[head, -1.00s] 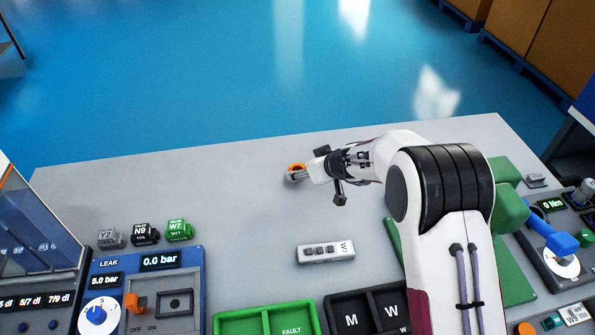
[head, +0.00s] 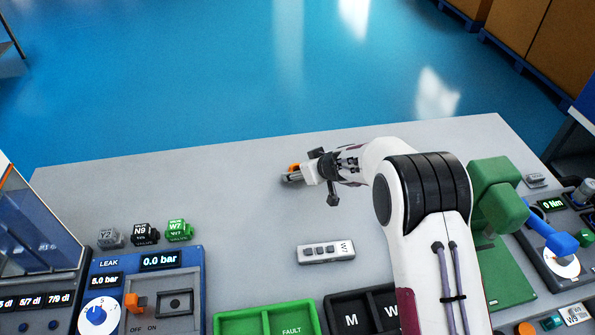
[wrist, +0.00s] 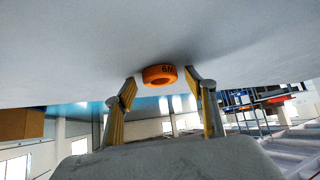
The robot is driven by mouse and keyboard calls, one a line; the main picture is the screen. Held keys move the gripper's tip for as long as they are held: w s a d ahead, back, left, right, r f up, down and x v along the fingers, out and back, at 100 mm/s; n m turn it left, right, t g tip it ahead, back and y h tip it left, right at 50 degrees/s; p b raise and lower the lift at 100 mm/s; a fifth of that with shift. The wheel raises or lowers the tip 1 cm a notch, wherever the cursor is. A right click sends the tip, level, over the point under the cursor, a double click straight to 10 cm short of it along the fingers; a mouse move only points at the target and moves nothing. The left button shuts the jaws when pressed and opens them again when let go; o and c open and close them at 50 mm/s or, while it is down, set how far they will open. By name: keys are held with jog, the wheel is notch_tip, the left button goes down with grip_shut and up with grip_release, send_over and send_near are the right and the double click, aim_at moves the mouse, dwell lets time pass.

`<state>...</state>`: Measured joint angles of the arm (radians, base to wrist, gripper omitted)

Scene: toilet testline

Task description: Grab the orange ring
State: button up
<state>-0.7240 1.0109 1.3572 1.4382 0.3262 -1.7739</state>
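The orange ring (wrist: 160,75) lies on the grey table (head: 120,190) and carries dark markings. In the wrist view it sits between and just beyond the tips of my gripper (wrist: 162,88). The two fingers, with yellow inner pads, are spread apart, with a gap on each side of the ring. In the head view the ring (head: 294,167) shows only as a small orange patch, mostly hidden behind my gripper (head: 290,176). My gripper is low, close to the tabletop.
Small blocks (head: 143,233) stand at left behind the blue leak panel (head: 190,262). Green and black trays (head: 266,322) are in front. A green fixture (head: 497,195) stands right of my arm. The table around the ring is clear.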

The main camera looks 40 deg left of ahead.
jog(key=c, duration=0.7)
jog(key=shift+r, duration=0.1)
jog(key=shift+r, duration=4.9)
